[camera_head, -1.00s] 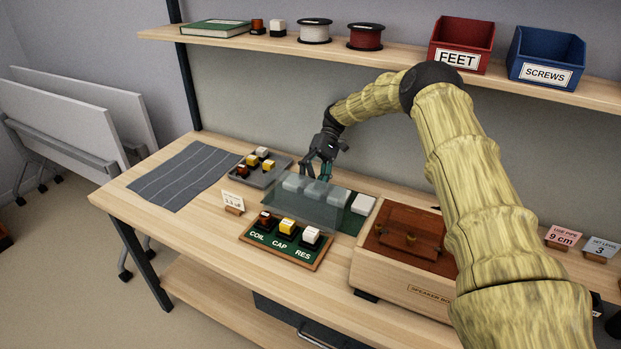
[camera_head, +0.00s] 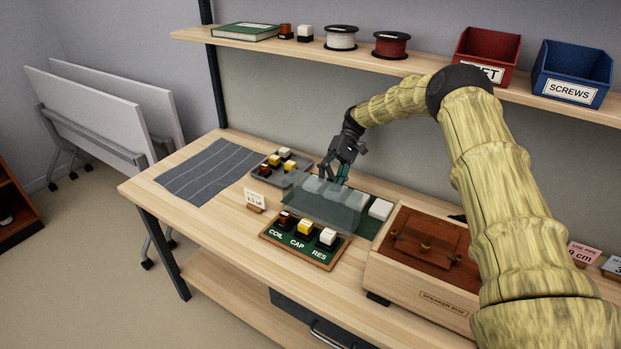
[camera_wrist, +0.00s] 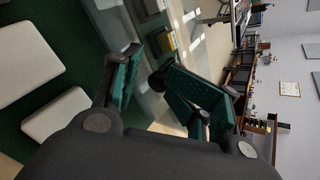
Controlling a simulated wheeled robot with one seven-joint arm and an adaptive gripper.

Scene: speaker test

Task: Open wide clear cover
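The wide clear cover (camera_head: 325,212) is a see-through, greyish panel or box on the bench, over or in front of a row of white blocks on a green mat (camera_head: 367,227). My gripper (camera_head: 338,178) is at its back edge, pointing down, close above the white blocks. In the wrist view, my gripper (camera_wrist: 155,88) has its two green-padded fingers apart. Clear material of the cover (camera_wrist: 150,107) shows between and behind them. White blocks (camera_wrist: 28,62) lie to the left there. I cannot tell whether a finger touches the cover.
A board (camera_head: 292,257) labelled COIL, CAP, RES stands in front of the cover. A grey tray (camera_head: 262,176) with small parts is behind left. The speaker box (camera_head: 415,285) is to the right. A shelf (camera_head: 430,64) with bins runs above. A grey striped mat (camera_head: 210,172) lies bare.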

